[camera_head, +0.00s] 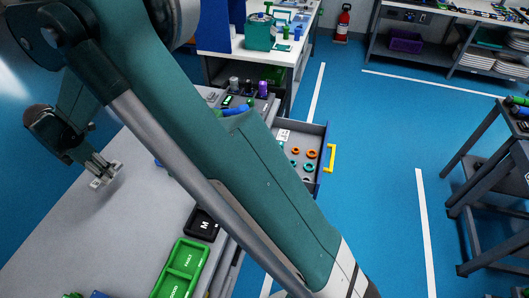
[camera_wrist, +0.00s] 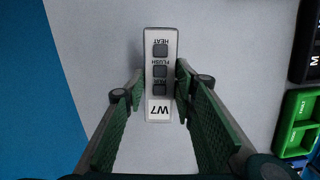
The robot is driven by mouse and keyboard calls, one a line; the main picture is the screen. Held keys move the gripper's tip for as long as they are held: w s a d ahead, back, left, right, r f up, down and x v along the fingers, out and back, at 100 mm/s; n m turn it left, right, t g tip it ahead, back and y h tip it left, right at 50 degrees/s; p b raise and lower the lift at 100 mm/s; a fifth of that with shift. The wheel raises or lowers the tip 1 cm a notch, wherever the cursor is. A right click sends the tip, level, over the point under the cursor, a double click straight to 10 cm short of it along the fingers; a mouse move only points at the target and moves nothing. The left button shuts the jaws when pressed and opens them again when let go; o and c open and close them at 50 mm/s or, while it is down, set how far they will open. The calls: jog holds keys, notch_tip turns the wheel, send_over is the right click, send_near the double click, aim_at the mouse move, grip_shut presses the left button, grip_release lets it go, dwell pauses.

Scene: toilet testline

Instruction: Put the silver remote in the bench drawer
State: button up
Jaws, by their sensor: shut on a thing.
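The silver remote (camera_wrist: 160,40) shows in the wrist view, with grey buttons marked HEAT and FLUSH and a white W7 label at its near end. My gripper (camera_wrist: 160,75) is shut on it, one green-padded finger on each side. In the head view my gripper (camera_head: 104,172) is over the left part of the grey bench top (camera_head: 135,225). I cannot tell whether the remote touches the bench. The bench drawer (camera_head: 322,140) stands open on the bench's right side, with a yellow handle (camera_head: 331,158). My arm hides part of it.
Several orange and teal rings (camera_head: 308,167) and a white card lie in the drawer. A green tray (camera_head: 182,268) and a black box marked M (camera_head: 202,224) sit on the bench. Bottles and a blue item (camera_head: 236,109) stand at its far end. Bare bench surrounds my gripper.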

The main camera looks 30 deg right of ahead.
notch_tip(320, 180, up, 17)
jog(key=w+d+m+b, duration=0.1)
jog(key=w+d+m, duration=0.25)
jog(key=d, duration=1.15)
jog(key=w+d+m+g+b, duration=0.15)
jog(key=w+d, duration=0.25)
jog(key=d, duration=1.1)
jog(key=w+d+m+t, duration=0.1)
jog(key=w+d+m, duration=0.25)
jog(key=d, duration=1.15)
jog(key=m+g+b, duration=0.2)
jog(key=m+b, duration=0.1)
jog(key=m, duration=0.5)
send_over(305, 144)
notch_tip(305, 144, down, 32)
jog(key=shift+d+f, duration=0.15)
jog(key=shift+w+f, duration=0.1)
jog(key=shift+f, duration=0.05)
jog(key=shift+f+b, duration=0.6)
jog(key=shift+f, duration=2.4)
